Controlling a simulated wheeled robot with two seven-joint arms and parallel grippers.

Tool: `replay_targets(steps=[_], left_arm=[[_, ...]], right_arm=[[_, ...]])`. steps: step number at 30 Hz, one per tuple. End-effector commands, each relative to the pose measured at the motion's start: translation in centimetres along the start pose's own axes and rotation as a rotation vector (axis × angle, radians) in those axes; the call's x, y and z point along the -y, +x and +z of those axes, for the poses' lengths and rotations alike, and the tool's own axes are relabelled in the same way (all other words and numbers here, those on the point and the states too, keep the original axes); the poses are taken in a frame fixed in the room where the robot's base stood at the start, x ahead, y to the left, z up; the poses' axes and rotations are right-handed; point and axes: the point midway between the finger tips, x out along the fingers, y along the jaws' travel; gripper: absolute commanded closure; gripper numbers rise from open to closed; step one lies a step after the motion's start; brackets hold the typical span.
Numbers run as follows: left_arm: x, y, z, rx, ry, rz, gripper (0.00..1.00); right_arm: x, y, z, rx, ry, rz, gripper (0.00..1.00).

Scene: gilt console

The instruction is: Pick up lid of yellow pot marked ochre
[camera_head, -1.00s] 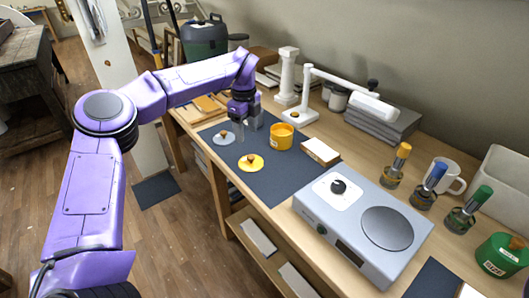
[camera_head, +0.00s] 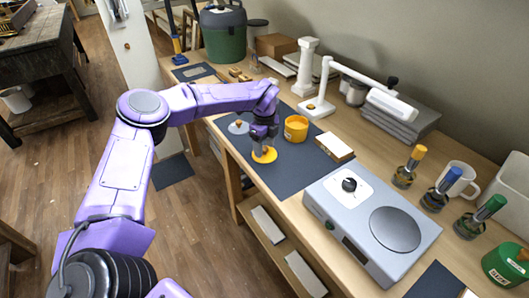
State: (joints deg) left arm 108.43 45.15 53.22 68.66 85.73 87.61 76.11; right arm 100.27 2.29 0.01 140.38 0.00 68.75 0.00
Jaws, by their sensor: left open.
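The yellow lid (camera_head: 262,157), a flat disc with a small knob, lies on the dark mat. My left gripper (camera_head: 264,149) is open and points down at the lid, its fingers close around or just above the knob; whether they touch it I cannot tell. The yellow pot (camera_head: 296,130) stands uncovered on the mat, just right of the gripper. Its marking cannot be read from here. A grey lid (camera_head: 238,127) with a knob lies on the mat behind and left of the gripper. My right gripper is not in view.
A small white-topped block (camera_head: 334,147) stands right of the pot. A grey scale-like device (camera_head: 372,222) fills the table's front right. A white lamp (camera_head: 322,92) stands behind the pot. Bottles with coloured caps (camera_head: 408,167) and a green pot (camera_head: 508,262) are at right. The mat's front (camera_head: 293,180) is clear.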

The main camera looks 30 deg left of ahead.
Motion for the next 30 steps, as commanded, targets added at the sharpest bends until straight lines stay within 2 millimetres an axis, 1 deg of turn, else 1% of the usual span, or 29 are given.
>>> replay_targets(steps=[1,2,3,5,6,14,17,20,24,27,30], left_arm=[[0.0,0.0,0.0,0.000,0.000,0.000,0.45],[0.0,0.0,0.0,0.000,0.000,0.000,0.55],[0.0,0.0,0.0,0.000,0.000,0.000,0.68],[0.0,0.0,0.0,0.000,0.000,0.000,0.88],[0.0,0.0,0.0,0.000,0.000,0.000,1.00],[0.0,-0.1,0.0,0.000,0.000,0.000,1.00],[0.0,-0.8,0.1,0.001,0.001,-0.002,1.00],[0.1,-2.8,0.1,0.001,0.000,-0.006,1.00],[0.1,-6.3,0.0,0.002,0.001,-0.005,1.00],[0.1,-8.4,0.0,0.002,0.001,-0.004,1.00],[0.0,-9.6,0.1,0.001,0.003,-0.001,1.00]], right_arm=[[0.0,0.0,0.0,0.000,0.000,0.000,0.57],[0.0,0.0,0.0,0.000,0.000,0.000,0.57],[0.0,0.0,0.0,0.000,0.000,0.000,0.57],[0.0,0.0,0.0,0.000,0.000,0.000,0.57],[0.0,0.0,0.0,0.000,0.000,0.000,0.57],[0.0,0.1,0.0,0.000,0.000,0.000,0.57],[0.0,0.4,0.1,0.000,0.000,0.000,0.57],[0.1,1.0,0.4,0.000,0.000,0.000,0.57],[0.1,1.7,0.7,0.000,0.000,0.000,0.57],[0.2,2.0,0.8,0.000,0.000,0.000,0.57],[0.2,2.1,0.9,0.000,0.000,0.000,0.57]])
